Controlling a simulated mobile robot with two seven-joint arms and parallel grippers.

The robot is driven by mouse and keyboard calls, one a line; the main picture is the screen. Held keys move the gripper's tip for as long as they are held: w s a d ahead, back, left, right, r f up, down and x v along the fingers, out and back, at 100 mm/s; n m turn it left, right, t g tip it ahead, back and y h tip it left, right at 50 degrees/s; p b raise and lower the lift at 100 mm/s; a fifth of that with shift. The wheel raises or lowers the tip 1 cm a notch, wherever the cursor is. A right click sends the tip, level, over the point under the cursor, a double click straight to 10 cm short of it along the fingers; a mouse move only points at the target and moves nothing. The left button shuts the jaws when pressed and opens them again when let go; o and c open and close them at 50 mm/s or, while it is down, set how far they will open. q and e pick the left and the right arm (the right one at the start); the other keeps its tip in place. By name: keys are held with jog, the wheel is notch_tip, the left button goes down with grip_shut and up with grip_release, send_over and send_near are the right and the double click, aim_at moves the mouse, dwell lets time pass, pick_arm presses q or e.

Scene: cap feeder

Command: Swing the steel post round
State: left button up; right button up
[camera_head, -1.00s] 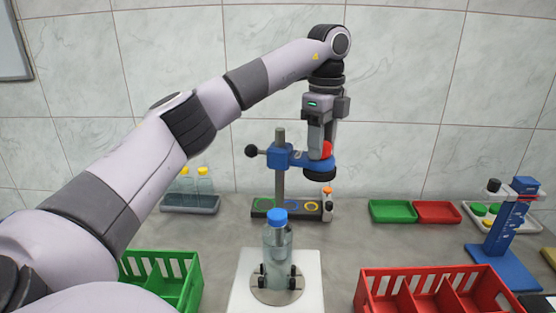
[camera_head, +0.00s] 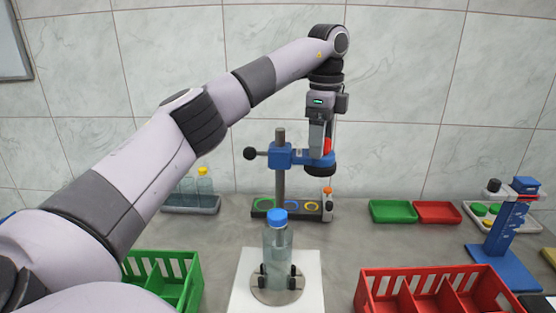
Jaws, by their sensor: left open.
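The steel post (camera_head: 280,184) stands upright behind the bottle, rising from a dark base plate. A blue clamp arm (camera_head: 283,156) with a black knob on its left is fixed on the post and reaches right to a black round head (camera_head: 319,170). My left gripper (camera_head: 321,148) points down at the outer end of the blue arm, beside a red part (camera_head: 327,146). It is open; whether its fingers touch the arm cannot be told. A clear bottle (camera_head: 277,247) with a blue cap (camera_head: 277,218) stands upright in a round holder. My right gripper is out of view.
The base plate (camera_head: 257,213) bears coloured rings. Green (camera_head: 392,210) and red (camera_head: 437,211) trays lie to its right. A blue stand (camera_head: 503,225) is at far right. Green (camera_head: 157,256) and red (camera_head: 478,271) crates flank the bottle's white board (camera_head: 312,270). Small bottles stand at back left.

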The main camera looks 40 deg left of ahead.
pick_arm(q)
jog(key=shift+r, duration=3)
